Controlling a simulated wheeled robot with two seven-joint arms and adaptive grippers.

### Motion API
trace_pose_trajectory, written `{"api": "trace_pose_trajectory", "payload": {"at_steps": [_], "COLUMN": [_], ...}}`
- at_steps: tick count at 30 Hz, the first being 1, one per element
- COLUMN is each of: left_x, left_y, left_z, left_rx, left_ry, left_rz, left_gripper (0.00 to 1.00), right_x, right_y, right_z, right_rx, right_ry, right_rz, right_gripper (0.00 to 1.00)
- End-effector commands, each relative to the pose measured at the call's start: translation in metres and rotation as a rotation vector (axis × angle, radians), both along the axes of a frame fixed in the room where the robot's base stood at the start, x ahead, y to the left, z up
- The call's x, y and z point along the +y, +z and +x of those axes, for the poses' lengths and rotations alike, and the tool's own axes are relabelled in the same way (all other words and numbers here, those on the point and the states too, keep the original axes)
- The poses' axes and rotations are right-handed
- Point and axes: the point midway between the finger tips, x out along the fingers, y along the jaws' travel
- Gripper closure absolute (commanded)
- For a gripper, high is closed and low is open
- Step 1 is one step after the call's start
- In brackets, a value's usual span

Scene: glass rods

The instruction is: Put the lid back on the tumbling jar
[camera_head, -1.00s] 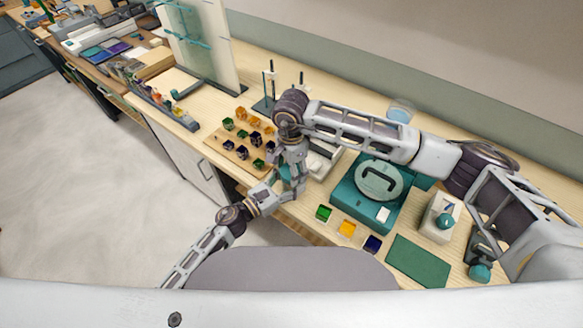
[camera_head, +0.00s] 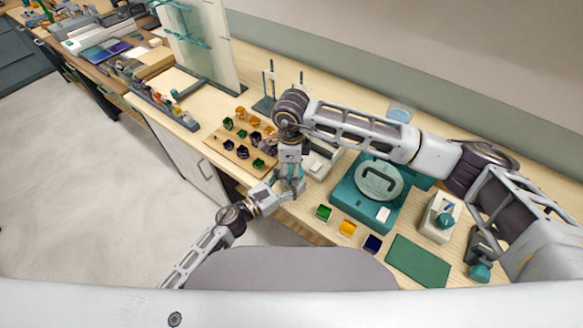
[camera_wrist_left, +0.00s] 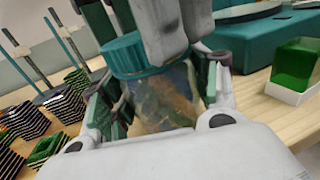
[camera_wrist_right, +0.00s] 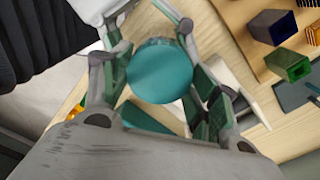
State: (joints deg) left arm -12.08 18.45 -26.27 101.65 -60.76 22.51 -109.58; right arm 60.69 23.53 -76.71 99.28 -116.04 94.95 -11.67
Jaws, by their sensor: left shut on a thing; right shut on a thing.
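The jar (camera_wrist_left: 165,100), clear with brownish contents, stands between the fingers of my left gripper (camera_head: 284,188) in the left wrist view. The teal lid (camera_wrist_left: 130,53) sits at the jar's mouth, looking level with it; whether it is fully seated I cannot tell. My right gripper (camera_head: 291,172) comes down from above and is shut on the lid, which shows as a teal disc (camera_wrist_right: 160,75) between its fingers in the right wrist view. In the head view the two grippers meet at the bench's front edge and mostly hide jar and lid.
A teal machine with a round handled cover (camera_head: 380,182) stands right of the grippers. Green, yellow and blue blocks (camera_head: 346,229) line the front edge beside a green mat (camera_head: 418,262). A wooden board (camera_head: 232,153) with several coloured pieces lies to the left, rod stands (camera_head: 264,101) behind.

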Motion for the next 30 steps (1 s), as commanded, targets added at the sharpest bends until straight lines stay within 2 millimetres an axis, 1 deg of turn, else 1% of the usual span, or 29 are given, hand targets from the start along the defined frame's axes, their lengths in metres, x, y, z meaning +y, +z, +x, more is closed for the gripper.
{"api": "trace_pose_trajectory", "payload": {"at_steps": [4, 8, 9, 13, 14, 24, 30], "left_x": [-0.002, -0.002, -0.002, -0.002, -0.002, -0.001, 0.000], "left_y": [0.000, 0.000, 0.000, 0.000, 0.000, 0.000, 0.000], "left_z": [-0.002, -0.002, -0.002, -0.002, -0.002, -0.001, 0.000], "left_rx": [0.000, -0.001, -0.001, 0.000, 0.000, -0.001, 0.000], "left_ry": [-0.006, -0.007, -0.007, -0.005, -0.005, -0.002, -0.001], "left_rz": [-0.001, -0.002, -0.002, -0.001, -0.001, -0.001, 0.000], "left_gripper": [1.00, 1.00, 1.00, 1.00, 1.00, 1.00, 1.00], "right_x": [0.000, 0.000, -0.001, -0.001, -0.001, 0.000, 0.000], "right_y": [0.000, 0.000, 0.000, 0.000, 0.000, 0.001, 0.012], "right_z": [0.002, 0.002, 0.002, 0.002, 0.002, 0.001, 0.002], "right_rx": [-0.004, -0.005, -0.005, -0.004, -0.004, -0.002, -0.004], "right_ry": [-0.121, -0.113, -0.112, -0.111, -0.110, -0.107, -0.107], "right_rz": [0.001, 0.001, 0.001, 0.001, 0.001, 0.000, 0.000], "right_gripper": [0.68, 0.68, 0.37, 0.20, 0.18, 0.18, 0.18]}}
